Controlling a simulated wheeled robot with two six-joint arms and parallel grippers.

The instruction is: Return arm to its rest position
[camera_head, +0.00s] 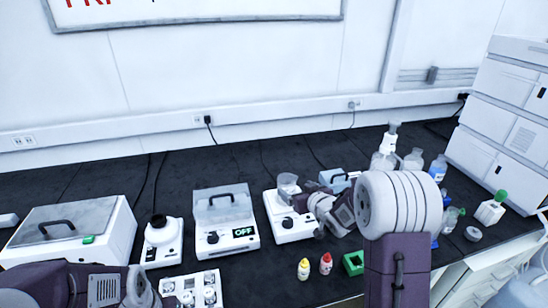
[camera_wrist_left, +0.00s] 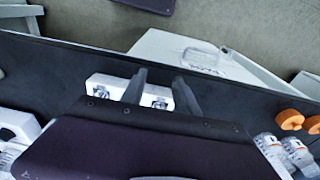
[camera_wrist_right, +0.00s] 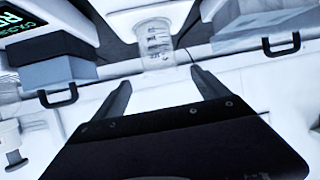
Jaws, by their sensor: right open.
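My right arm comes in from the lower right of the head view. Its gripper (camera_head: 328,205) hangs over the table beside a white device (camera_head: 292,222) that bears a clear cup (camera_head: 288,184). In the right wrist view, the right gripper (camera_wrist_right: 163,92) has its two fingers well apart with nothing between them, and the graduated clear cup (camera_wrist_right: 155,45) stands beyond the fingertips. My left arm shows at the lower left of the head view. In the left wrist view, the left gripper (camera_wrist_left: 161,83) has its fingers apart and empty, over a white block with round holders (camera_wrist_left: 108,88).
The dark bench (camera_head: 130,185) holds a white lidded box (camera_head: 72,228), a device reading OFF (camera_head: 226,228), and yellow (camera_head: 304,269) and red (camera_head: 326,264) small bottles. Bottles (camera_head: 414,160) crowd the right, near a tall instrument stack (camera_head: 505,125). The back strip is mostly clear.

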